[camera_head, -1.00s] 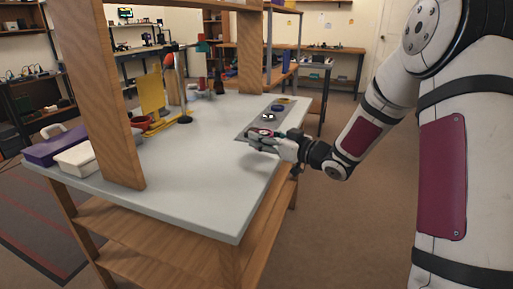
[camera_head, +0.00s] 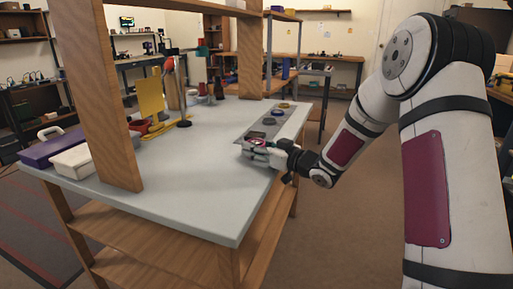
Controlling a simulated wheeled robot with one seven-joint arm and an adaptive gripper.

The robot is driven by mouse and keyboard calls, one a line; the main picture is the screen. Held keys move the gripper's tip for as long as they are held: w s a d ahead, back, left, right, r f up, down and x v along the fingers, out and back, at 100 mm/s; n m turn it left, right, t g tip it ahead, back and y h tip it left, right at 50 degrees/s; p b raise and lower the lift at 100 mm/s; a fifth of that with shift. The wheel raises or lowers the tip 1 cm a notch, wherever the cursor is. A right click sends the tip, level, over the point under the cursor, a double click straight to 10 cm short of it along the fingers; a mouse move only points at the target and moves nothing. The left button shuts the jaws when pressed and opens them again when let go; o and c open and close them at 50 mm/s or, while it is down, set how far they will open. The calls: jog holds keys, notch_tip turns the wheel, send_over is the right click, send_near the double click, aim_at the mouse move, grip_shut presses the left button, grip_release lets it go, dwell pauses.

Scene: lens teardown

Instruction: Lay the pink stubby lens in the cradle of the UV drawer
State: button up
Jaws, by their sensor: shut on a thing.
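My gripper (camera_head: 256,150) is at the near end of a long grey tray (camera_head: 246,133) on the right side of the table. It is shut on a small pinkish-red thing (camera_head: 257,141) that shows at its fingers. This may be the pink stubby lens, but it is too small and too covered to be sure. A purple box (camera_head: 45,151) with a white handle stands at the table's left end, far from my gripper. I cannot tell whether it is the UV drawer, and I see no cradle clearly.
Several dark and gold round pieces, such as this one (camera_head: 277,113), lie along the tray. A white box (camera_head: 75,162) stands by the purple box. A wooden post (camera_head: 107,100), a yellow stand (camera_head: 151,97) and a lamp (camera_head: 182,90) rise from the table. The table's middle is clear.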

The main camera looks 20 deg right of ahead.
jog(key=o, duration=1)
jog(key=shift+f, duration=0.1)
jog(key=shift+o, duration=1.2)
jog(key=p+v, duration=0.2)
jog(key=v, duration=1)
jog(key=shift+r+p, duration=0.25)
jog(key=shift+p, duration=0.15)
